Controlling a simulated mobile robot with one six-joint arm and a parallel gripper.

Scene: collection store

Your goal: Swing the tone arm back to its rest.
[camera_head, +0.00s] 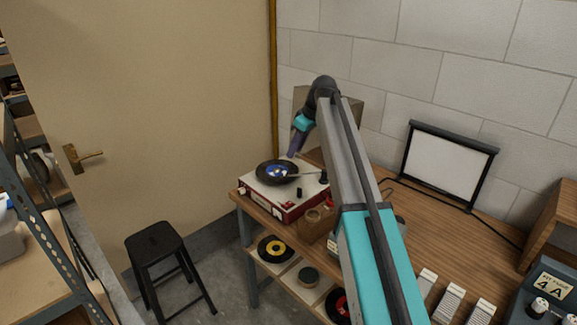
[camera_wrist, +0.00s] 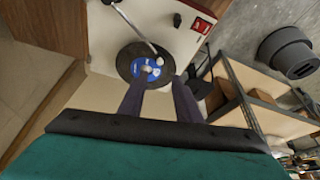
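The record player (camera_head: 283,202) is a red box with a white top, at the left end of the wooden bench. A black record with a blue label (camera_wrist: 136,59) lies on it; it also shows in the head view (camera_head: 264,170). The pale, thin tone arm (camera_wrist: 135,27) reaches across the record, its tip close to the label; it also shows in the head view (camera_head: 304,174). My gripper (camera_wrist: 158,85) is open and empty, its two dark fingers apart over the record's near edge. In the head view my gripper (camera_head: 292,153) hangs above the record, apart from it.
A red switch (camera_wrist: 200,25) and a black knob (camera_wrist: 177,20) are on the player's top. A black stool (camera_head: 155,242) stands at left. A shelf below holds records (camera_head: 275,249). White boxes (camera_head: 449,301) lie at the front right.

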